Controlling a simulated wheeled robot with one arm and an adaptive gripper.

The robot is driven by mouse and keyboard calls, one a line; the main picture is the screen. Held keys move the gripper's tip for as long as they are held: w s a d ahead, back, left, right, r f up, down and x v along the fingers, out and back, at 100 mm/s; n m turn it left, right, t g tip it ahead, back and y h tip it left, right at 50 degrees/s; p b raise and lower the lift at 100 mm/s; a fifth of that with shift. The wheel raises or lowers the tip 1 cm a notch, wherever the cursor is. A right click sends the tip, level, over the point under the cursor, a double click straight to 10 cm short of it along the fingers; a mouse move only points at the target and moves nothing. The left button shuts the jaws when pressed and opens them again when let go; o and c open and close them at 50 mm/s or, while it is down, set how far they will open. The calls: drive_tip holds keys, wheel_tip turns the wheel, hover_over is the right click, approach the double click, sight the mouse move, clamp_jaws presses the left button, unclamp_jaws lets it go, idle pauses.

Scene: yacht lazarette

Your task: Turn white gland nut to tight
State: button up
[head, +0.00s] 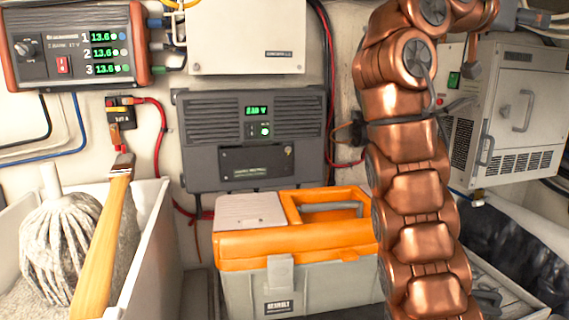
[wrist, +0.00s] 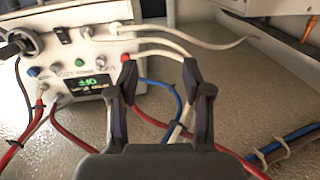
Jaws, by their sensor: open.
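In the wrist view, my gripper (wrist: 159,75) is open, with its two dark fingers apart and nothing held between them. Beyond the left finger stands a white instrument box (wrist: 65,70) with a green lit display (wrist: 88,83), coloured knobs and several cable fittings. White cables (wrist: 155,42) leave the box near its upper right and run past the fingers. Small pale fittings (wrist: 87,31) show on the box, but I cannot tell which, if any, is the white gland nut. The left finger hides part of the box's right side. The gripper touches nothing that I can make out.
Red and blue cables (wrist: 172,95) pass behind and below the fingers. Clamped cables (wrist: 285,147) run at the lower right. In the head view, an orange-lidded toolbox (head: 300,265), a white bin (head: 150,240) with a mop and a white cabinet (head: 505,110) surround my arm.

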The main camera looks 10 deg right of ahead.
drive_tip(key=w+a+f+n+t+y, duration=0.2)
drive_tip(key=w+a+f+n+y, duration=0.2)
drive_tip(key=w+f+n, duration=0.45)
drive_tip(key=s+a+f+n+y, duration=0.2)
drive_tip(key=a+f+y, duration=0.15)
drive_tip(key=f, duration=0.65)
drive_tip(key=s+a+f+n+y, duration=0.15)
drive_tip(key=a+f, duration=0.35)
drive_tip(key=f, duration=0.5)
drive_tip(key=s+a+f+n+g+y, duration=0.1)
drive_tip(key=s+a+f+g+y, duration=0.1)
drive_tip(key=s+a+f, duration=0.5)
drive_tip(key=s+a+f+n+g+y, duration=0.2)
drive_tip(key=s+a+f, duration=0.5)
drive_tip(key=s+f, duration=0.5)
drive_tip(key=s+a+f+n+g+y, duration=0.1)
drive_tip(key=s+a+f+y, duration=0.3)
drive_tip(key=s+a+f, duration=0.4)
wheel_tip(320, 180, down, 4)
drive_tip(key=s+g, duration=0.1)
drive_tip(key=s, duration=0.1)
drive_tip(key=shift+s+n, duration=0.35)
drive_tip(key=shift+n, duration=0.05)
drive_tip(key=shift+f, duration=0.1)
